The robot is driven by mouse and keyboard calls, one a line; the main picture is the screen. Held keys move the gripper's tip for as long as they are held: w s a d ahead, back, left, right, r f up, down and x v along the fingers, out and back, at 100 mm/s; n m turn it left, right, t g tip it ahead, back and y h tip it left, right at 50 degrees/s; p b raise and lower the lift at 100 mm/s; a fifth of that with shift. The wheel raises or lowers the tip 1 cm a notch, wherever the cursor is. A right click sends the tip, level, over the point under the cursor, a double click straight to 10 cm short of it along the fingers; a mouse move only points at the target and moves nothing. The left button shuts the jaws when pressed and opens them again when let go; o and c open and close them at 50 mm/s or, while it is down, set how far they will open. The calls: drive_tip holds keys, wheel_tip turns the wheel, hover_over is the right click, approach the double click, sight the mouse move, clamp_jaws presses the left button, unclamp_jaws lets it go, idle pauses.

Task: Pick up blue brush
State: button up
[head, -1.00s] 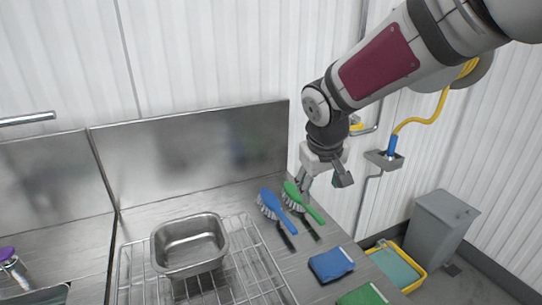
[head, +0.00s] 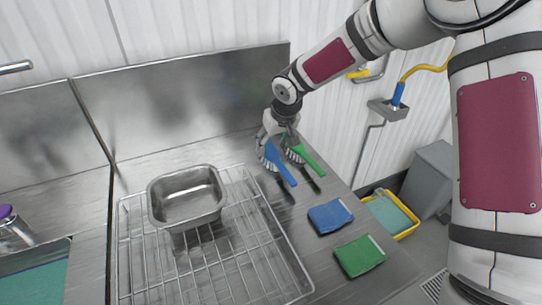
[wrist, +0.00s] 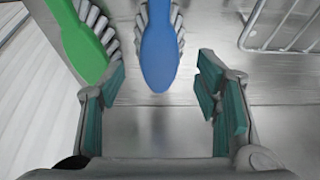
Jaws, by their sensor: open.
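The blue brush (head: 279,162) lies on the steel counter, bristles to the side, between the wire rack and the green brush (head: 305,156). In the wrist view the blue brush (wrist: 160,48) points its rounded head end at the space between my fingers. The green brush (wrist: 82,38) is to its left there, just beyond my left finger. My gripper (wrist: 158,100) is open and empty. In the head view my gripper (head: 275,130) is at the far end of the brushes and partly covers their heads. I cannot tell its exact height above the counter.
A wire rack (head: 262,238) holding a metal pan (head: 187,198) stands left of the brushes. A blue cloth (head: 330,216) and a green cloth (head: 360,256) lie nearer on the counter. The steel backsplash (head: 200,95) is behind, and a yellow tray (head: 408,229) is off to the right.

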sight(270, 150)
drive_tip(key=shift+w+x, duration=0.1)
drive_tip(key=shift+x, duration=1.55)
drive_tip(key=shift+w+x, duration=0.15)
drive_tip(key=shift+x, duration=1.5)
drive_tip(key=shift+r, duration=0.1)
drive_tip(key=c, duration=1.3)
